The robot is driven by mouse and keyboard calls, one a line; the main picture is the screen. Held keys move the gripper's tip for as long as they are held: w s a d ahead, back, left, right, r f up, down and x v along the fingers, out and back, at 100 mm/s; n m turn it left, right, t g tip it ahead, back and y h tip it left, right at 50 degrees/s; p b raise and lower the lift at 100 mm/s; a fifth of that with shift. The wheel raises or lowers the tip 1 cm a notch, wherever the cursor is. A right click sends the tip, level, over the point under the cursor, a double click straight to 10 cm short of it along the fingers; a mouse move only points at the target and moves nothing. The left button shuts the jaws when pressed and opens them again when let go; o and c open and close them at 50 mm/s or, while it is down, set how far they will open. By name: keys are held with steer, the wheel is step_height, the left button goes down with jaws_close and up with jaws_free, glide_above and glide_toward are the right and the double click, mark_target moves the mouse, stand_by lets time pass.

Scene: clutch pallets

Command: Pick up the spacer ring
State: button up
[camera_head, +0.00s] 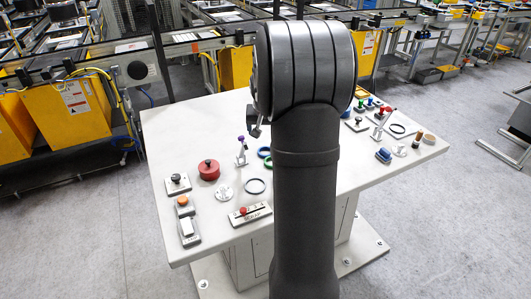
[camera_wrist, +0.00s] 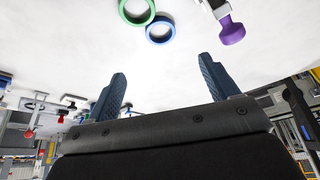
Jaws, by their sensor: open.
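Several rings lie on the white table, and I cannot tell which is the spacer ring. A blue ring (camera_head: 263,152) and a green ring (camera_head: 267,162) lie beside my arm, which partly hides the green one. In the wrist view, the green ring (camera_wrist: 137,10) and blue ring (camera_wrist: 160,28) lie flat beyond the fingertips. My gripper (camera_wrist: 163,68) is open and empty, apart from the rings. In the head view my arm hides most of it.
A purple-knobbed lever (camera_wrist: 231,30) stands near the blue ring; it also shows in the head view (camera_head: 241,151). A red round part (camera_head: 209,170) and several switches stand at the left. More small parts stand at the right. The table's left back (camera_head: 190,125) is clear.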

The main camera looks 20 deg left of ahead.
steer(key=x, duration=1.4)
steer(key=shift+r, duration=0.1)
steer(key=c, duration=1.1)
steer(key=shift+o, duration=0.2)
